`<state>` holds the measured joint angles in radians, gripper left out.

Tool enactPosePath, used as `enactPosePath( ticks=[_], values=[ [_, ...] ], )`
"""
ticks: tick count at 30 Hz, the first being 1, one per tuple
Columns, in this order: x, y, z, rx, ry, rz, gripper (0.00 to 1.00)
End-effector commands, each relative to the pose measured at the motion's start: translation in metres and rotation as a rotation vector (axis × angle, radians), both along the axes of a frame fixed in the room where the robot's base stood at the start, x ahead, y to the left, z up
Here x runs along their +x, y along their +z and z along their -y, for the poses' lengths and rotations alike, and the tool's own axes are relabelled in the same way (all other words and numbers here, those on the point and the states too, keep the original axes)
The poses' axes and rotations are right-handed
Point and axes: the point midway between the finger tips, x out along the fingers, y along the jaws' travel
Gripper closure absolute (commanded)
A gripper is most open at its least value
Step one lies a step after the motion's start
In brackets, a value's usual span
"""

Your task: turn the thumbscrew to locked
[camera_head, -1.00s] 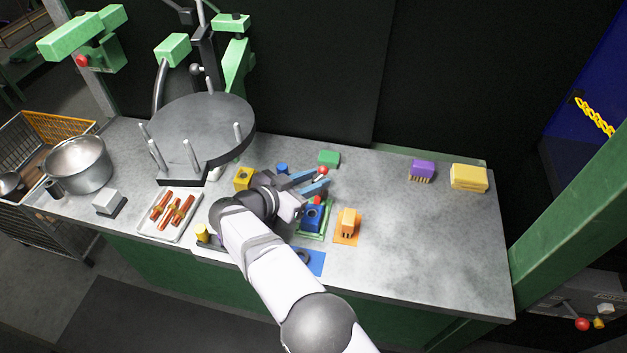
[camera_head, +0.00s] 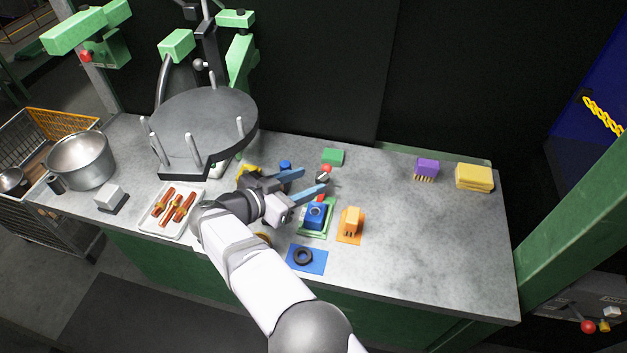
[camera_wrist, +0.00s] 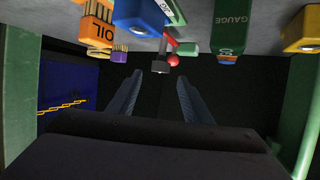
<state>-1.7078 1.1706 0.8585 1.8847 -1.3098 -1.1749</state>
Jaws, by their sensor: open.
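My gripper (camera_head: 315,180) is open and empty above the middle of the bench, its two blue fingers pointing to the right and back. In the wrist view my gripper (camera_wrist: 160,76) shows both fingers spread with nothing between them. A red ball-shaped knob (camera_head: 325,168) with a small dark grey piece under it stands just beyond the fingertips. The red knob (camera_wrist: 172,61) also shows in the wrist view, ahead of the fingers beside a grey block (camera_wrist: 160,68). I cannot tell for sure whether this is the thumbscrew, or how it is turned.
A blue block (camera_head: 315,215) and an orange block (camera_head: 351,220) stand in front of the gripper. A green block (camera_head: 332,157) is behind the knob. The round grey plate (camera_head: 205,115) with upright pegs overhangs at left.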

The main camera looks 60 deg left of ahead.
Motion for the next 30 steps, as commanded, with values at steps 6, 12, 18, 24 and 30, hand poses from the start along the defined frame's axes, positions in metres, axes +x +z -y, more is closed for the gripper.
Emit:
enactPosePath(
  ticks=[6,12,18,24,30],
  values=[
    [-0.021,0.008,0.005,0.0,0.001,-0.001,0.55],
    [-0.026,0.011,0.007,-0.001,-0.002,0.0,0.55],
    [-0.025,0.011,0.007,0.0,-0.001,0.0,0.55],
    [-0.011,0.022,0.005,0.018,0.003,0.042,0.55],
    [0.038,0.062,-0.003,0.086,0.05,0.205,0.55]
  ],
)
